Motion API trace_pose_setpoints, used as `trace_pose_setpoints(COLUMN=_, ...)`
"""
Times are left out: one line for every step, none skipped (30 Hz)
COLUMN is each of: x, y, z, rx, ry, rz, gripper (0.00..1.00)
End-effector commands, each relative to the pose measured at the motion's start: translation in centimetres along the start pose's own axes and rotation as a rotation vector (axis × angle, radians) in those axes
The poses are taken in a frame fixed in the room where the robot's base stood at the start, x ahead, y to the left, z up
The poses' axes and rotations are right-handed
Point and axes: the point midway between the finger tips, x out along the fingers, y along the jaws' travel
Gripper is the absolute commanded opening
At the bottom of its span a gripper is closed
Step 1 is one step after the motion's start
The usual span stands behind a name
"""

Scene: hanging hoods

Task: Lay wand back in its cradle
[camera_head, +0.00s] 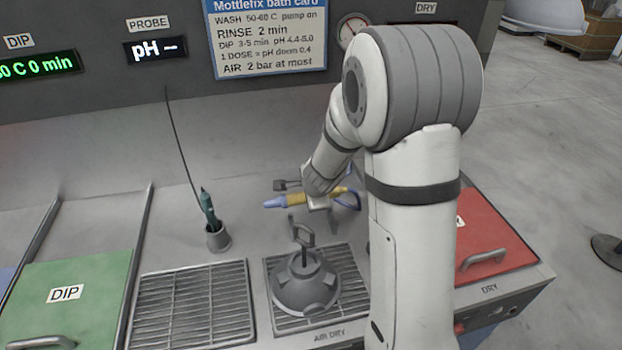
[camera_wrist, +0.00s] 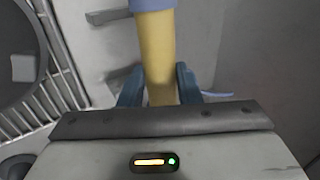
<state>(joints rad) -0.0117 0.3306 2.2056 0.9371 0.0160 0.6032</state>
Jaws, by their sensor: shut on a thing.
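The wand is yellow with a blue nozzle end; in the head view (camera_head: 298,200) it lies roughly level above the back of the counter. In the wrist view its yellow body (camera_wrist: 158,55) runs up between the fingers of my gripper (camera_wrist: 158,85), which is shut on it. My gripper (camera_head: 320,195) is partly hidden by my arm in the head view. Grey prongs (camera_head: 287,184), which look like the cradle, stand just behind the wand; in the wrist view two grey prongs (camera_wrist: 107,17) show left of the wand, apart from it. Contact elsewhere is hidden.
A grey hood part (camera_head: 304,284) with a top hook stands on the air-dry grate, in front of the wand. A green probe (camera_head: 208,208) with a thin cable stands in a cup to the left. The left grate (camera_head: 192,305) is empty. A red DRY lid (camera_head: 492,238) is at right.

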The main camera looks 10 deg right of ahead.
Motion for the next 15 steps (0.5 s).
trace_pose_setpoints(x=-0.1, y=0.0, z=-0.2, rx=0.011, ry=0.006, rz=-0.001, gripper=0.01)
trace_pose_setpoints(x=-0.2, y=0.1, z=-0.3, rx=0.015, ry=0.008, rz=-0.001, gripper=0.01)
trace_pose_setpoints(x=-0.1, y=0.2, z=-0.4, rx=0.021, ry=0.010, rz=-0.001, gripper=0.01)
trace_pose_setpoints(x=-0.1, y=0.2, z=-0.5, rx=0.022, ry=0.012, rz=-0.001, gripper=0.01)
trace_pose_setpoints(x=0.0, y=0.3, z=-0.5, rx=0.032, ry=0.013, rz=-0.001, gripper=0.01)
trace_pose_setpoints(x=0.1, y=0.4, z=-0.6, rx=0.036, ry=0.013, rz=-0.001, gripper=0.01)
trace_pose_setpoints(x=0.3, y=0.5, z=-0.6, rx=0.038, ry=0.014, rz=0.000, gripper=0.01)
trace_pose_setpoints(x=0.5, y=0.6, z=-0.7, rx=0.039, ry=0.014, rz=-0.001, gripper=0.01)
trace_pose_setpoints(x=0.7, y=0.8, z=-0.7, rx=0.040, ry=0.015, rz=-0.001, gripper=0.01)
trace_pose_setpoints(x=0.9, y=0.9, z=-0.8, rx=0.041, ry=0.015, rz=-0.001, gripper=0.01)
trace_pose_setpoints(x=1.2, y=1.1, z=-0.8, rx=0.042, ry=0.015, rz=-0.001, gripper=0.01)
trace_pose_setpoints(x=1.5, y=1.4, z=-0.9, rx=0.043, ry=0.016, rz=-0.001, gripper=0.01)
trace_pose_setpoints(x=1.8, y=1.5, z=-0.9, rx=0.043, ry=0.016, rz=-0.001, gripper=0.01)
trace_pose_setpoints(x=2.1, y=1.7, z=-0.9, rx=0.044, ry=0.017, rz=-0.001, gripper=0.01)
trace_pose_setpoints(x=2.5, y=2.0, z=-1.0, rx=0.044, ry=0.017, rz=-0.001, gripper=0.01)
